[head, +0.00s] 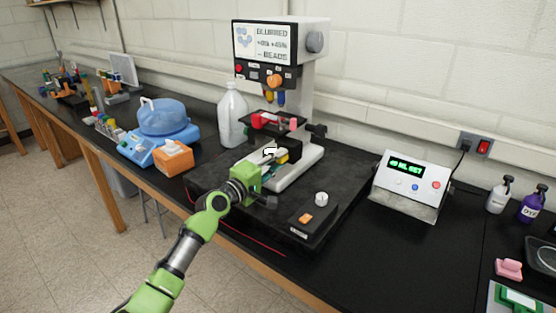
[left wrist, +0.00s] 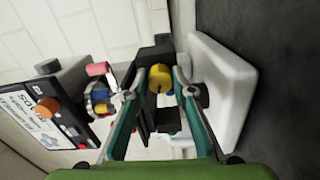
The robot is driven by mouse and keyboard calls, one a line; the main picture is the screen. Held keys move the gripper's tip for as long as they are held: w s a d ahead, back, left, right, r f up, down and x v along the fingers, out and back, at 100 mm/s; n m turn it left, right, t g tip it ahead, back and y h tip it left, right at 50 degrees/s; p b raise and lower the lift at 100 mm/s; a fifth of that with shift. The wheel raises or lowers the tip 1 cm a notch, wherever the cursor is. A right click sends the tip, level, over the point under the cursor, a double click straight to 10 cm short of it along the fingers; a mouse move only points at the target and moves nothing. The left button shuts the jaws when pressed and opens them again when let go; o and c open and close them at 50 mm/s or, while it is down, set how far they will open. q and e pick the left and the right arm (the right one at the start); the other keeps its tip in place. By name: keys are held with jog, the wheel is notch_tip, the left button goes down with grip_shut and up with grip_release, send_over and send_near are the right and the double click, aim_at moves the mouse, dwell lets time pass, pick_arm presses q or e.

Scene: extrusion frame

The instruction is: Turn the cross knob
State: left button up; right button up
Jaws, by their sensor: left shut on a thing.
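The microscope-like machine (head: 298,92) stands on a dark mat on the bench, with a knob with a yellow hub and black parts (head: 294,149) low on its front. In the left wrist view this cross knob (left wrist: 160,78) sits between my fingertips. My left gripper (head: 271,157) reaches in from the front left and is shut on the knob, one finger on each side. In the left wrist view my left gripper (left wrist: 160,94) has its teal fingers spread by the knob's width. The far side of the knob is hidden. My right gripper is not in view.
A black control box (head: 312,220) sits front right on the mat. A display unit (head: 411,184) stands to the right.

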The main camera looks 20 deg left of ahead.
pick_arm(q)
jog(key=shift+f, duration=0.1)
dwell(0.4)
jog(key=o, duration=1.1)
jog(key=v, duration=1.2)
